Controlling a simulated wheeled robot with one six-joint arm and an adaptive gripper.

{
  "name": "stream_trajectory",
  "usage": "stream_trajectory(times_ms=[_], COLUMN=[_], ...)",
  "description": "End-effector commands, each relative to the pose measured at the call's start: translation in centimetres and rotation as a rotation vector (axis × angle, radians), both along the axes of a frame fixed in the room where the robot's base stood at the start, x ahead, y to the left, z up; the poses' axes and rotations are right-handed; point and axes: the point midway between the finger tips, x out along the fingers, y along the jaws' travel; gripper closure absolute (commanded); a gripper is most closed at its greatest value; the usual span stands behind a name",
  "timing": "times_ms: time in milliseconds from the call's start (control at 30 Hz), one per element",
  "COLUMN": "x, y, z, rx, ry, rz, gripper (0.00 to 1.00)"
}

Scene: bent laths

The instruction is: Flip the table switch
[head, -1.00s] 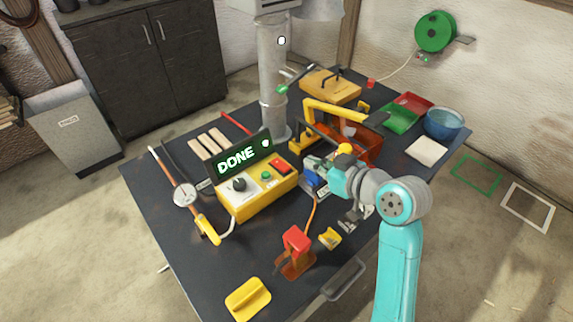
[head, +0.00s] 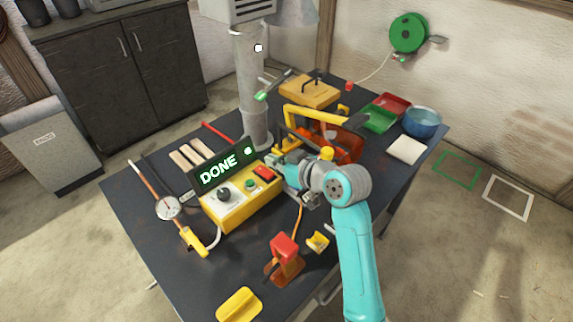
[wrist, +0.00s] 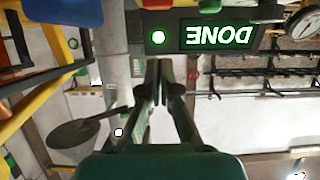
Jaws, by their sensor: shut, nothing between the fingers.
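The yellow control box (head: 238,208) stands on the dark table (head: 150,245). It carries a black knob (head: 223,193), a green button (head: 250,184) and a red rocker switch (head: 264,173). Behind them a display panel (head: 215,170) shows a lit green "DONE". In the wrist view the panel (wrist: 220,37) appears upside down, just beyond the fingers. My gripper (head: 273,160) is close to the switch end of the box, beside the panel's right edge. In the wrist view my gripper (wrist: 160,68) is shut and empty. I cannot tell whether it touches the switch.
A grey column (head: 252,90) rises behind the panel. A yellow-handled orange tool (head: 338,142) stands behind my arm. A red-topped block (head: 284,246) and a yellow piece (head: 238,304) are at the front. A gauge (head: 168,207) lies left of the box. Trays (head: 380,118) and a blue bowl (head: 422,122) sit far right.

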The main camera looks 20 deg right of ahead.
Motion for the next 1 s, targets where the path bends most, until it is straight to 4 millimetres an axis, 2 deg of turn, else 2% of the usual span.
stream_trajectory(times_ms=[100,200,400,867,1000], x=[1.9,1.3,1.1,1.0,0.8], y=[0.7,0.5,0.4,0.4,0.4], z=[-0.8,-2.6,-4.3,-4.7,-5.4], rx=[-0.001,0.002,0.0,0.001,0.016], ry=[0.001,0.004,0.001,-0.003,-0.036], rz=[0.001,-0.001,-0.001,-0.001,0.002], gripper=[1.0,1.0,1.0,1.0,1.0])
